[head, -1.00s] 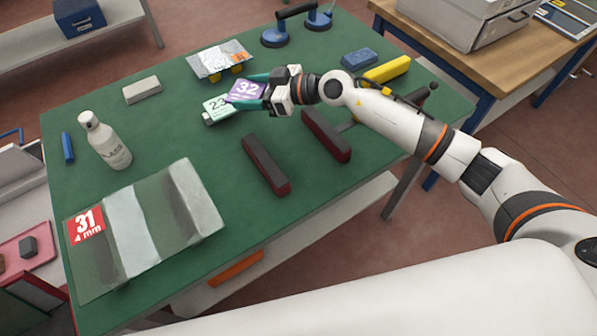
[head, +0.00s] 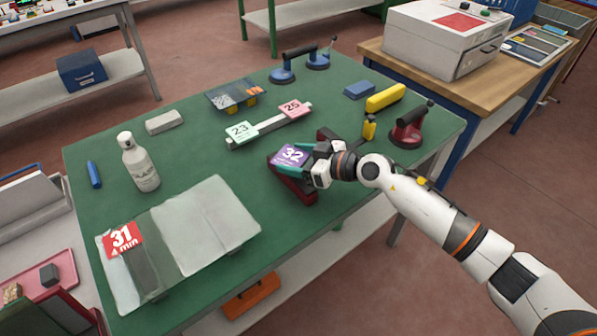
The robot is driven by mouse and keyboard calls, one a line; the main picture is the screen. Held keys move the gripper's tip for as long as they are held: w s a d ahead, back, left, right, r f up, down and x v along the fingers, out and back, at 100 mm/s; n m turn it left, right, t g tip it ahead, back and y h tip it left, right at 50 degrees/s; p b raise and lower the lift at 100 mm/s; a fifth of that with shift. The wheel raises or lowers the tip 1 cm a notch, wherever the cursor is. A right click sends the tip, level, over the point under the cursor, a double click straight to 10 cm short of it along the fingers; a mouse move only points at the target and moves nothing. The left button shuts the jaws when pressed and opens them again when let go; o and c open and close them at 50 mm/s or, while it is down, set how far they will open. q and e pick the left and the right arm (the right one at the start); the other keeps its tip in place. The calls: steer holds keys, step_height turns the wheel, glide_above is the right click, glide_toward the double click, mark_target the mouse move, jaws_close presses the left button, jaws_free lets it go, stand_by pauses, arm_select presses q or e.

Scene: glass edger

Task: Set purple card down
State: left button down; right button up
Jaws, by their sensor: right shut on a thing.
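The purple card (head: 290,156) with a white "32" is on the green table's near middle part, in the head view. My right gripper (head: 300,163) is shut on it, with teal fingers at its edges. The card is over or just above the dark red bars (head: 290,187); I cannot tell whether it touches them. A pale rack (head: 268,126) farther back holds a green card "23" (head: 241,132) and a pink card "25" (head: 294,109). My left gripper is not in view.
A glass sheet (head: 205,225) with a red "31" label (head: 121,240) lies at the front left, near a white bottle (head: 140,163). Green tabletop (head: 200,155) is bare left of the rack.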

step_height(320, 180, down, 4)
steer(key=shift+r+b, duration=0.15)
steer(key=shift+b, duration=0.4)
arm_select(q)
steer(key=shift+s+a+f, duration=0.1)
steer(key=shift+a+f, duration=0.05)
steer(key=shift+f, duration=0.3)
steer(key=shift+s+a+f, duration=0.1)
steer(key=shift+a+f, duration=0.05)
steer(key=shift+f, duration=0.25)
arm_select(e)
steer(key=shift+r, duration=0.1)
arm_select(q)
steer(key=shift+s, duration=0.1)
arm_select(e)
steer(key=o, duration=0.9)
steer(key=shift+o, duration=0.2)
steer(key=shift+s+d+r, duration=0.1)
steer(key=shift+s+d, duration=0.05)
steer(key=shift+d, duration=0.1)
arm_select(q)
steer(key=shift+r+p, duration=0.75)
steer(key=shift+p, duration=0.05)
arm_select(e)
steer(key=v, duration=1.1)
steer(key=shift+s+d+r, duration=0.1)
steer(key=shift+d, duration=0.1)
steer(key=shift+a, duration=0.1)
